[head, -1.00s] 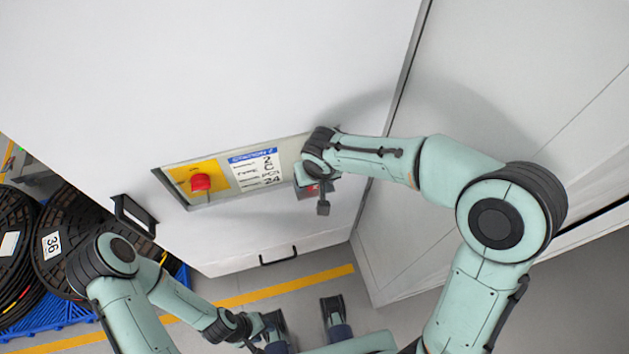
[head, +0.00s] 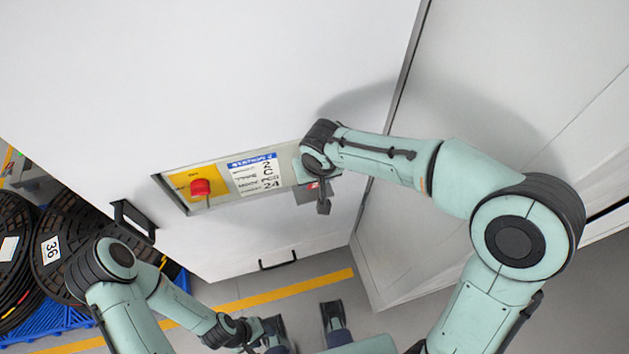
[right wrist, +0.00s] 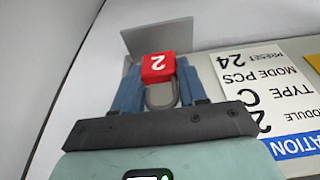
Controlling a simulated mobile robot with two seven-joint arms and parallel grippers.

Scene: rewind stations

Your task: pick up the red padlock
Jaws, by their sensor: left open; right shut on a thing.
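The red padlock (right wrist: 158,67) bears a white 2 and has a grey shackle. In the right wrist view it sits between the blue fingers of my right gripper (right wrist: 162,88), which is shut on it. In the head view only a small red part of the padlock (head: 313,186) shows below my right wrist, at the right end of the recessed panel.
The panel holds a red knob (head: 201,187) on a yellow plate and a white label (head: 256,175). A black handle (head: 133,220) sticks out at the left of the white cabinet (head: 250,80). Cable reels (head: 48,250) stand on a blue pallet at the left.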

